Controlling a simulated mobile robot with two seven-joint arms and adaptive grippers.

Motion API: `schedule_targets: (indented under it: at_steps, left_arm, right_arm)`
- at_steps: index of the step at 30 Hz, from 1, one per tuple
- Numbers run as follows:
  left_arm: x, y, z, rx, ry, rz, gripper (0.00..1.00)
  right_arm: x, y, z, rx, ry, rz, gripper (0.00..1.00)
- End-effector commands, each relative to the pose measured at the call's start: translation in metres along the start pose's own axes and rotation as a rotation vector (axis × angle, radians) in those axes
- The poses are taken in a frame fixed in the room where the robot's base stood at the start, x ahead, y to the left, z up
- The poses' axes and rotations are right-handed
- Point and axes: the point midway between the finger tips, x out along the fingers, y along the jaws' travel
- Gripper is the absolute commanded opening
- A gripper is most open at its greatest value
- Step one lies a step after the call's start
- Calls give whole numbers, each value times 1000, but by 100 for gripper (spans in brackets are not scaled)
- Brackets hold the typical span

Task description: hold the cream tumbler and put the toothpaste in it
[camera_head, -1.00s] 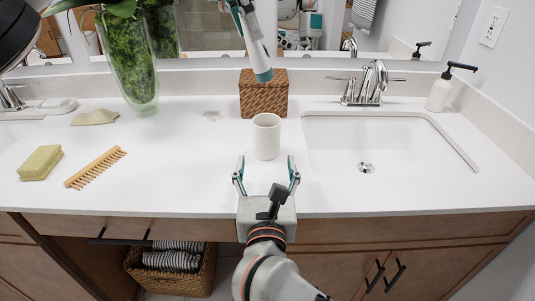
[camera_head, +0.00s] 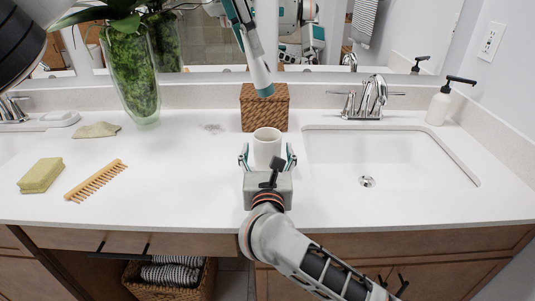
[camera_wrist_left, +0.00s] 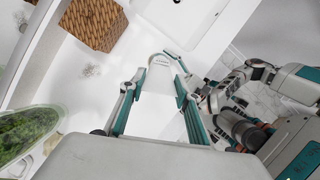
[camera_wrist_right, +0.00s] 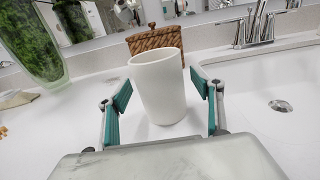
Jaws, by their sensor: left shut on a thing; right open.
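The cream tumbler (camera_head: 267,148) stands upright on the white counter, in front of the wicker box. My right gripper (camera_head: 267,158) is open at counter height, with one finger on each side of the tumbler. In the right wrist view the tumbler (camera_wrist_right: 158,88) shows between the fingertips, with a gap on either side. My left gripper (camera_head: 246,35) is above and behind the tumbler, shut on the toothpaste (camera_head: 258,72). The toothpaste is a pale tube with a teal end pointing down, above the wicker box in the picture.
The wicker box (camera_head: 264,108) stands close behind the tumbler. A sink (camera_head: 390,155) with a chrome faucet (camera_head: 372,98) is to the right, and a soap dispenser (camera_head: 438,105) beyond. A glass vase (camera_head: 132,75), comb (camera_head: 95,180) and sponge (camera_head: 40,175) are left.

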Motion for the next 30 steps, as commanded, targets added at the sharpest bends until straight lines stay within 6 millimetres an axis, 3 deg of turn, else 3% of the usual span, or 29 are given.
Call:
schedule_targets:
  at_steps: [2,8,14,30]
  left_arm:
    - [-1,0,0,0,-1,0,0]
    - [-1,0,0,0,-1,0,0]
    - [2,0,-1,1,0,0,0]
    - [33,1,-13,1,0,0,0]
  right_arm:
    - [0,0,0,0,0,0,66]
    - [0,0,0,-1,0,0,19]
    - [0,0,0,-1,-1,0,20]
    - [0,0,0,-1,-1,0,20]
